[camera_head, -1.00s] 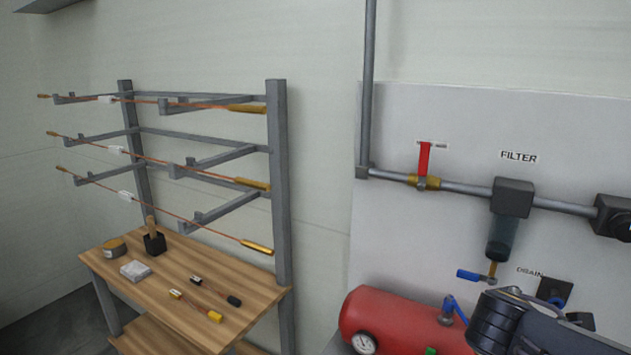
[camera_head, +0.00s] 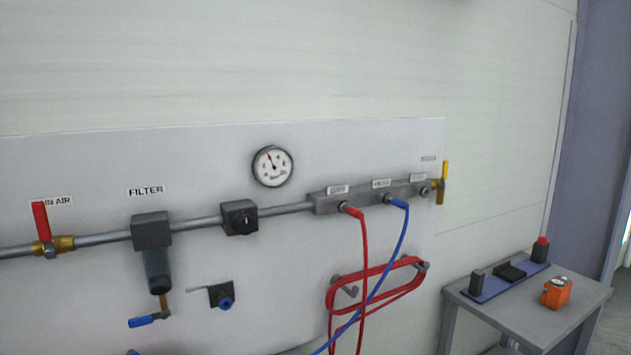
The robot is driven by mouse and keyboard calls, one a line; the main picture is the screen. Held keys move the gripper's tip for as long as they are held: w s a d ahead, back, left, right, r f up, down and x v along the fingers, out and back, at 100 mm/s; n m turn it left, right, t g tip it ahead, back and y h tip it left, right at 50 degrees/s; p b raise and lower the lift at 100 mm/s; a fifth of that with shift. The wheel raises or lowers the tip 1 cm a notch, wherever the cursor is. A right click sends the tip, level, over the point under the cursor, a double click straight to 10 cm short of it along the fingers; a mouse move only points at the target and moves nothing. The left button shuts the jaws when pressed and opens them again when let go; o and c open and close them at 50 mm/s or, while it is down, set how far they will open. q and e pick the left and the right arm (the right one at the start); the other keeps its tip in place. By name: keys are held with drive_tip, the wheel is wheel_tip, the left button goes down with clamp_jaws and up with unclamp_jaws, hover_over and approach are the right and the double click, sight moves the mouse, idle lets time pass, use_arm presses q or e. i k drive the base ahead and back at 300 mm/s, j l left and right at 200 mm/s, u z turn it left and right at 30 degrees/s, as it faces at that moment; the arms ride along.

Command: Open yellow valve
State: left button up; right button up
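The yellow valve (camera_head: 442,183) is at the right end of the manifold (camera_head: 370,194), at the right edge of the pale wall panel. Its yellow handle stands upright, across the line of the horizontal pipe. A small label, too small to read, sits just above and left of it. Neither of my grippers is in view.
A red-handled valve (camera_head: 42,222) and the filter (camera_head: 152,232) are on the pipe at left. A pressure gauge (camera_head: 272,166) is above the pipe. Red (camera_head: 364,270) and blue (camera_head: 400,250) hoses hang below the manifold. A grey table (camera_head: 535,318) stands at lower right.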

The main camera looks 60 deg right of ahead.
sight(446, 164)
drive_tip(key=z, duration=0.4)
drive_tip(key=k+l+z, duration=0.1)
drive_tip(key=z, duration=0.35)
drive_tip(key=l+z, duration=0.1)
drive_tip(key=z, duration=0.3)
drive_tip(key=l+z, duration=0.1)
drive_tip(key=z, duration=0.35)
drive_tip(key=l+z, duration=0.15)
drive_tip(key=z, duration=0.25)
drive_tip(key=l+z, duration=0.1)
drive_tip(key=z, duration=0.35)
